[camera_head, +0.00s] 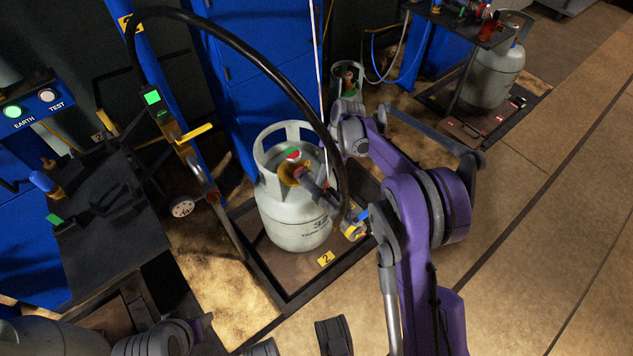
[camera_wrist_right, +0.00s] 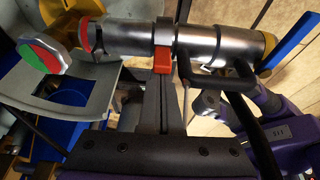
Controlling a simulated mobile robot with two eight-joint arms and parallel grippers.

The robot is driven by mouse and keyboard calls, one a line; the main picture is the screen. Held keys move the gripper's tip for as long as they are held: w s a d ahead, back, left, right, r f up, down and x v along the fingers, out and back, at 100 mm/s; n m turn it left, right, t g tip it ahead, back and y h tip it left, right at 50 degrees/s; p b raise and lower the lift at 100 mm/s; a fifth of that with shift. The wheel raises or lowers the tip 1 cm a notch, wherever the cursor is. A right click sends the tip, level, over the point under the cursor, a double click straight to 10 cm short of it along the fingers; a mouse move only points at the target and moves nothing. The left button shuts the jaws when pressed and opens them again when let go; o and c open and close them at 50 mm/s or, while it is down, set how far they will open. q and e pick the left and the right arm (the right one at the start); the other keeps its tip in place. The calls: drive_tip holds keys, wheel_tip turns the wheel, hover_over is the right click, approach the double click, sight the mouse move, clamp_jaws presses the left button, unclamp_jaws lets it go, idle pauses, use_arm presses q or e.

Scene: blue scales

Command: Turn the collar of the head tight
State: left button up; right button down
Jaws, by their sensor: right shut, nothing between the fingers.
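The metal filling head (camera_head: 314,188) sits at the valve of the grey gas cylinder (camera_head: 295,228), near its red and green handwheel (camera_head: 292,155). In the right wrist view the head's silver body (camera_wrist_right: 210,38) lies across the top, with a narrow collar and a red lug (camera_wrist_right: 163,60) at mid-body. A blue lever (camera_wrist_right: 292,40) and yellow end piece are at its right end. My right gripper (camera_wrist_right: 172,85) is shut and empty, its dark fingers reaching up to the head beside the red lug. I cannot tell whether they touch. In the head view it is largely hidden.
A black hose (camera_head: 255,60) arches over the cylinder and down to the head. The cylinder stands on a black-framed platform (camera_head: 285,300). A blue post with a yellow handle (camera_head: 195,133) stands left. A dark bench (camera_head: 100,225) is further left. Floor at right is clear.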

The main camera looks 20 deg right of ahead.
drive_tip(key=shift+w+d+f+p, duration=0.15)
drive_tip(key=shift+w+d, duration=0.1)
drive_tip(key=shift+d, duration=0.4)
drive_tip(key=shift+w+d+p, duration=0.15)
drive_tip(key=shift+w+d, duration=0.05)
drive_tip(key=shift+d, duration=0.4)
use_arm(q)
drive_tip(key=shift+s+a+r, duration=0.15)
drive_tip(key=shift+r, duration=0.35)
use_arm(e)
drive_tip(key=shift+w+d+f, duration=0.2)
drive_tip(key=shift+d+f, duration=0.1)
drive_tip(key=shift+d, duration=0.35)
drive_tip(key=shift+d+f, duration=0.1)
drive_tip(key=shift+d, duration=0.15)
